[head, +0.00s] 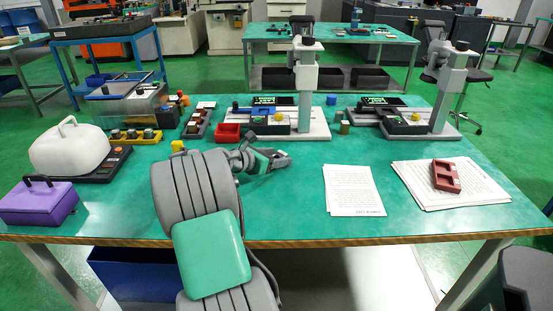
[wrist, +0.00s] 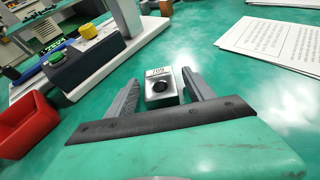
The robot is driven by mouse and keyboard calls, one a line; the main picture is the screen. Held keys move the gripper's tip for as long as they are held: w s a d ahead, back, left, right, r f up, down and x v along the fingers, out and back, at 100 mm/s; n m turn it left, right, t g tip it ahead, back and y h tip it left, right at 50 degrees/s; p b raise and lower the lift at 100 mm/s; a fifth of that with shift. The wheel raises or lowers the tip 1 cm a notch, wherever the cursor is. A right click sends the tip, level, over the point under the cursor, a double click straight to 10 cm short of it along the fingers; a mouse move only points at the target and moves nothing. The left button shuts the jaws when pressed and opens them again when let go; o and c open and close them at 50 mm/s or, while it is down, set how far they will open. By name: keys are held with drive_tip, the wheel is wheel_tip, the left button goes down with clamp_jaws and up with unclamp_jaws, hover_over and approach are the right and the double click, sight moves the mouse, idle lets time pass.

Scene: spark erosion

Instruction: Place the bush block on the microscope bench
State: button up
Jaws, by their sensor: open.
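The bush block, a small grey metal block (wrist: 162,90) with a dark round hole and a white printed label, shows in the wrist view between my fingers. My gripper (wrist: 160,78) is open, with a finger on each side of the block and green gaps visible between. In the head view my gripper (head: 284,159) is low over the green table (head: 290,210); I cannot make out the block there. Two microscope-like stands, a left one (head: 305,75) and a right one (head: 450,90), rise at the table's back. I cannot tell which surface is the microscope bench.
A red bin (head: 228,133) is behind my gripper. Papers (head: 353,190) lie to the right, with a dark red block (head: 446,176) on another stack. A white-covered device (head: 68,147) and purple box (head: 38,203) stand left. A second green table (head: 345,34) is farther back. The front middle is clear.

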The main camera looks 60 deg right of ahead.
drive_tip(key=p+v, duration=0.2)
drive_tip(key=v, duration=0.9)
drive_tip(key=shift+w+a+r+p, duration=0.1)
drive_tip(key=shift+a+r+p, duration=0.05)
drive_tip(key=shift+a+p, duration=0.2)
